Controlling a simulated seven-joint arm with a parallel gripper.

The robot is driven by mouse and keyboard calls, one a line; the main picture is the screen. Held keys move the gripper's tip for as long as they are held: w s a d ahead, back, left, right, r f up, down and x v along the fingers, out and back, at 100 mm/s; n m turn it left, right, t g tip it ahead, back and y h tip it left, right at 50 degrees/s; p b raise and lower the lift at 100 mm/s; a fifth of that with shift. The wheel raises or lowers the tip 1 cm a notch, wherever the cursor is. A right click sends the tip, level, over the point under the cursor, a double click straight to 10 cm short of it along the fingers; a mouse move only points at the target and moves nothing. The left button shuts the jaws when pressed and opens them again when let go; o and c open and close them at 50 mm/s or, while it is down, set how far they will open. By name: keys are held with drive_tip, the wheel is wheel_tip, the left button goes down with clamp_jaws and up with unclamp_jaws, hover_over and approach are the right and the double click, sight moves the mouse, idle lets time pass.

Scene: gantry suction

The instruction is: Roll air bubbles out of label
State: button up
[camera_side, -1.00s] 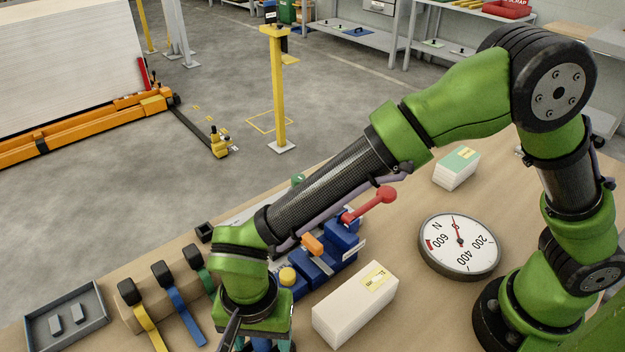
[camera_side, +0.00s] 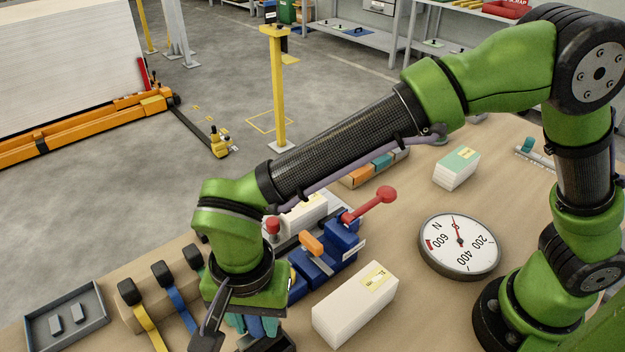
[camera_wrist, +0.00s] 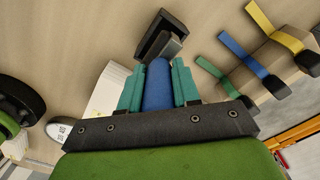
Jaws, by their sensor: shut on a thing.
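My gripper (camera_side: 255,326) is low at the table's front, its end partly cut off by the side view. In the wrist view its teal fingers (camera_wrist: 158,88) are shut on a blue handle-like thing (camera_wrist: 157,86), perhaps a roller handle. A dark open holder (camera_wrist: 160,36) is at its far end; I cannot tell whether they touch. A white block with a yellow label (camera_side: 355,305) lies right of my gripper. Another white block with a label (camera_side: 307,213) sits behind the blue clamp fixture (camera_side: 325,255). Any bubbles are too small to see.
The red-knobbed lever (camera_side: 378,198) rises from the fixture. A round dial (camera_side: 459,246) stands at right. Tape strips on a wooden block (camera_side: 150,310) and a grey tray (camera_side: 66,316) lie left. A green-topped stack (camera_side: 457,167) is behind the dial. Bare table lies between stack and fixture.

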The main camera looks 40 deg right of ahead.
drive_tip(key=r, duration=0.2)
drive_tip(key=w+r, duration=0.1)
drive_tip(key=shift+d+r, duration=0.35)
drive_tip(key=shift+r, duration=0.05)
drive_tip(key=w+d+r+m, duration=0.3)
drive_tip(key=w+d+m, duration=0.2)
drive_tip(key=w+d, duration=0.6)
drive_tip(key=w+d+r+m, duration=0.35)
drive_tip(key=w+d, duration=0.35)
drive_tip(key=d, duration=0.8)
drive_tip(key=shift+m, duration=0.25)
drive_tip(key=shift+s+a+f, duration=0.1)
drive_tip(key=shift+s+f, duration=0.05)
drive_tip(key=shift+f, duration=1.65)
drive_tip(key=shift+s+a+f, duration=0.1)
drive_tip(key=shift+s+f, duration=0.05)
drive_tip(key=shift+f, duration=1.65)
drive_tip(key=shift+a+f, duration=0.5)
drive_tip(key=shift+f, duration=0.05)
clamp_jaws()
drive_tip(key=shift+w+a, duration=0.1)
drive_tip(key=shift+a, duration=1.4)
drive_tip(key=shift+d, duration=1.85)
drive_tip(key=shift+d+r, duration=0.15)
drive_tip(key=shift+d, duration=0.05)
wheel_tip(320, 180, up, 8)
